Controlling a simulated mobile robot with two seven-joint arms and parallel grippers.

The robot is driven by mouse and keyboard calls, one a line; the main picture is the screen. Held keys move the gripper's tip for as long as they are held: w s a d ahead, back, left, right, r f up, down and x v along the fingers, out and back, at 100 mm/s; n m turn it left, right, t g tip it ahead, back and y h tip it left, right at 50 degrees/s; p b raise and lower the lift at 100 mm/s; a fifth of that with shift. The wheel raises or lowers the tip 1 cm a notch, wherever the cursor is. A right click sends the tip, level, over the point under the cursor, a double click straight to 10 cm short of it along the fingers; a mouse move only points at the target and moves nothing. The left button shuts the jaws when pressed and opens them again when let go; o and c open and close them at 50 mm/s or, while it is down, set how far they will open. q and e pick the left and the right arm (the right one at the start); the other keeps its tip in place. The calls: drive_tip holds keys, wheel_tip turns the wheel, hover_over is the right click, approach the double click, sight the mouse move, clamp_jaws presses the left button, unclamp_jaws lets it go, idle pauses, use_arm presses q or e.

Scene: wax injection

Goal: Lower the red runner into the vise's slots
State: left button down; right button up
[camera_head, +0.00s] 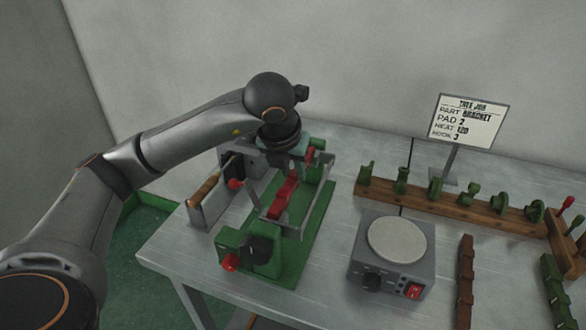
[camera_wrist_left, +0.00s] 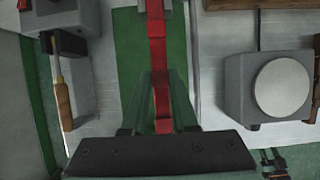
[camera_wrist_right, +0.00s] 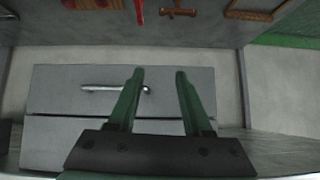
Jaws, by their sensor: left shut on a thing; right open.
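The red runner (camera_head: 284,192) is a long stepped bar above the vise. It also shows in the left wrist view (camera_wrist_left: 158,50), running from the top edge down between the fingers. My left gripper (camera_wrist_left: 161,85) is shut on it; in the head view my wrist hides part of the grip. The green vise (camera_head: 265,262) stands on the table with red knobs, a black block and a grey frame around the runner. I cannot tell whether the runner touches the slots. My right gripper (camera_wrist_right: 154,80) is open and empty, facing grey drawers.
A grey hot plate (camera_head: 397,243) stands right of the vise, and a grey tool holder (camera_head: 210,205) stands close at its left. A wooden rack (camera_head: 470,210) with several green parts and a sign (camera_head: 468,122) are farther back. Drawers (camera_wrist_right: 60,90) face the right wrist.

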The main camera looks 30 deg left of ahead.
use_arm(q)
drive_tip(key=shift+f+b, duration=0.4)
drive_tip(key=shift+f, duration=0.05)
use_arm(e)
drive_tip(key=shift+f, duration=0.5)
use_arm(q)
drive_tip(key=c, duration=0.6)
unclamp_jaws()
drive_tip(key=shift+s+r, duration=0.15)
drive_tip(key=shift+r, duration=0.25)
drive_tip(key=p+v, duration=0.2)
drive_tip(key=v, duration=0.9)
drive_tip(key=shift+s+r, duration=0.2)
drive_tip(key=shift+r, duration=0.15)
use_arm(e)
drive_tip(key=shift+s+r, duration=0.1)
drive_tip(key=shift+r, duration=0.8)
use_arm(q)
drive_tip(key=shift+d, duration=0.1)
use_arm(e)
drive_tip(key=shift+w+a+r, duration=0.15)
drive_tip(key=shift+w+r, duration=0.05)
